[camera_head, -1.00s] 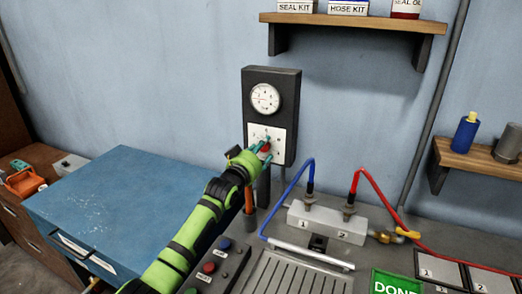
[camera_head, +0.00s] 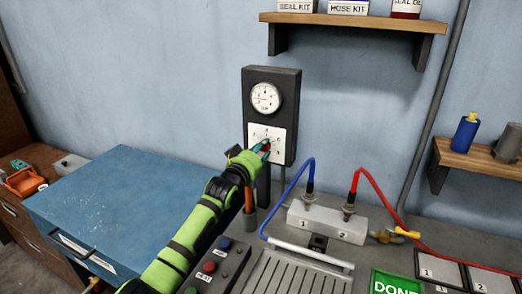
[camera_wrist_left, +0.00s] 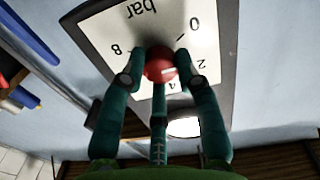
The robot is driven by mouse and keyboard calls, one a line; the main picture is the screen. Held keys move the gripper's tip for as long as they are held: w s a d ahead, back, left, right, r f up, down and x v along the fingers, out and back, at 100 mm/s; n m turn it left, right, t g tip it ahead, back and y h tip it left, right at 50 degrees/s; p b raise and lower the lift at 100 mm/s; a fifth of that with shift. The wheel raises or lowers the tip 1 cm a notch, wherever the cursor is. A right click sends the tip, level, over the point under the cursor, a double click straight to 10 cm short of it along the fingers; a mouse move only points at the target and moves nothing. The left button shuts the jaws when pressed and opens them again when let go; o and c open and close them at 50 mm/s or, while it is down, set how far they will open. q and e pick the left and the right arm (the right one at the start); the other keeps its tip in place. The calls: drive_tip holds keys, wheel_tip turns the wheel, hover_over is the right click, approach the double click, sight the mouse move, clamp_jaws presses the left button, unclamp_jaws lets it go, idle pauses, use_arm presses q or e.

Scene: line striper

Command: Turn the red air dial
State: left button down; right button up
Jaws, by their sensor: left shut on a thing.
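The red air dial (camera_wrist_left: 160,65) is a round red knob with a short white mark, on a white scale plate (camera_wrist_left: 110,33) printed with numbers and "bar". In the head view the plate (camera_head: 256,131) sits on the lower half of a dark wall panel. My left gripper (camera_wrist_left: 160,68) is shut on the dial, its teal fingers around the knob. In the head view the left gripper (camera_head: 264,148) hides most of the dial. The round gauge (camera_head: 265,98) above the plate is unobstructed. My right gripper is not in view.
Below the panel, the grey bench carries a block with blue and red hoses (camera_head: 325,221), a button box (camera_head: 217,262) and a green DONE plate (camera_head: 396,281). A blue cabinet (camera_head: 130,205) stands left. Shelves (camera_head: 350,22) hang on the wall above and right.

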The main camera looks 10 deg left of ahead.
use_arm(q)
drive_tip(key=shift+f+m, duration=0.25)
drive_tip(key=shift+m, duration=0.05)
drive_tip(key=m, duration=0.2)
drive_tip(key=shift+m, duration=0.4)
drive_tip(key=shift+a+r+m+y+p, duration=0.15)
drive_tip(key=shift+m+p, duration=0.45)
drive_tip(key=shift+m, duration=3.6)
drive_tip(key=shift+d+r+m+y+p, duration=0.2)
drive_tip(key=shift+m+p, duration=0.45)
drive_tip(key=shift+m, duration=3.55)
drive_tip(key=shift+a+m+y+p, duration=0.2)
drive_tip(key=shift+m+p, duration=0.4)
drive_tip(key=shift+m, duration=3.6)
drive_tip(key=shift+r, duration=0.1)
drive_tip(key=c, duration=0.9)
unclamp_jaws()
drive_tip(key=shift+m, duration=0.3)
